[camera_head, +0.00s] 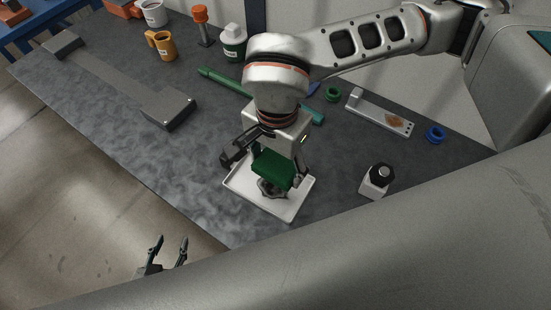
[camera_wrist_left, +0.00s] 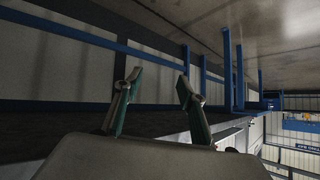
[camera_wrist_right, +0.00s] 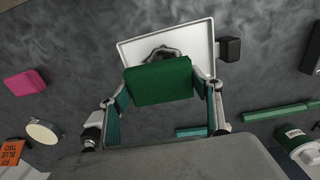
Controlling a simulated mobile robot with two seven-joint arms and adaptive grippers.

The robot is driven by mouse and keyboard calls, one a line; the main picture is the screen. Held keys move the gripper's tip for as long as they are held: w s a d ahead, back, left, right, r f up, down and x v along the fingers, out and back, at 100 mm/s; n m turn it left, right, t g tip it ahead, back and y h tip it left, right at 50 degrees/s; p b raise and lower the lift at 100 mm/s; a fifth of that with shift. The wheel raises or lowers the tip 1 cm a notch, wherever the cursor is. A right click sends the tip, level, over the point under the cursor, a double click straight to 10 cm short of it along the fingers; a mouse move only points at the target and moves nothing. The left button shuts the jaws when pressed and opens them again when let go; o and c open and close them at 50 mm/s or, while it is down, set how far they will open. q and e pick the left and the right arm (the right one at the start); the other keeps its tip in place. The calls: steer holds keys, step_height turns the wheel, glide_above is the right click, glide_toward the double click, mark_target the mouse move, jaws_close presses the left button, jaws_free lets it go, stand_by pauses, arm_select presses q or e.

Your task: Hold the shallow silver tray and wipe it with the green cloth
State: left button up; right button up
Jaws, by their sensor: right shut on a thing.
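The shallow silver tray (camera_head: 238,190) lies on the dark table near its front edge; it also shows in the right wrist view (camera_wrist_right: 128,48). My right gripper (camera_head: 275,168) is over the tray and shut on the green cloth (camera_head: 272,168), which looks like a thick folded block. In the right wrist view the cloth (camera_wrist_right: 160,82) sits between the two fingers. A dark grey patch or object (camera_wrist_right: 165,52) shows on the tray, partly hidden by the cloth. I cannot tell whether the cloth touches the tray. My left gripper (camera_head: 168,240) is open and empty, beyond the table's front edge.
A black block (camera_wrist_right: 229,48) is beside the tray. A hex-topped block (camera_head: 376,182) stands to the right. A silver plate (camera_head: 380,113), blue ring (camera_head: 435,134) and green ring (camera_head: 332,94) lie behind. A grey bar fixture (camera_head: 168,108) lies left; table between it and the tray is clear.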

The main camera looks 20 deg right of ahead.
mark_target(276, 178)
step_height(276, 178, down, 4)
steer(key=shift+f+b, duration=0.1)
steer(key=shift+b, duration=0.9)
steer(key=shift+f, duration=0.35)
steer(key=shift+f+b, duration=0.4)
